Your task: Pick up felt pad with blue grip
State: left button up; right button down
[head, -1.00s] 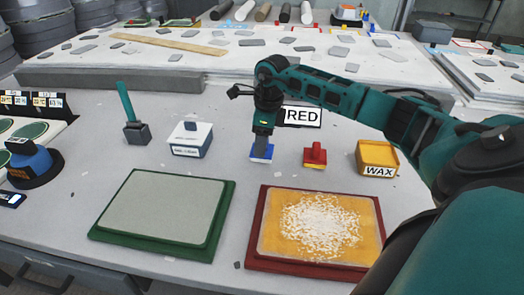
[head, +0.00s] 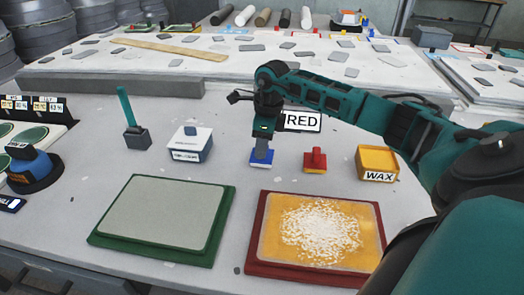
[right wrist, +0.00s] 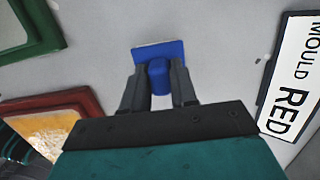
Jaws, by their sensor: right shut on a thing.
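The felt pad with the blue grip (head: 262,159) is on the grey table, behind the gap between the green and red moulds. It shows a blue block and a paler edge beneath. In the right wrist view its blue grip (right wrist: 159,76) stands between my right gripper's fingers. My right gripper (head: 263,145) points down from above and is shut on the blue grip. The pad looks to be at table height; I cannot tell if it still touches the table. My left gripper is not in view.
A red-gripped pad (head: 315,160) and the yellow WAX box (head: 378,160) stand to the right. The RED sign (head: 302,120) is just behind my gripper. A white box (head: 190,146) is to the left. The green mould (head: 165,220) and red mould (head: 263,262) lie in front.

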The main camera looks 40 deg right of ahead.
notch_tip(320, 180, up, 20)
jog(key=p, duration=0.1)
jog(key=shift+p, duration=0.4)
jog(key=c, duration=1.4)
grip_release()
jog(key=c, duration=0.4)
jog(key=shift+s+f, duration=0.1)
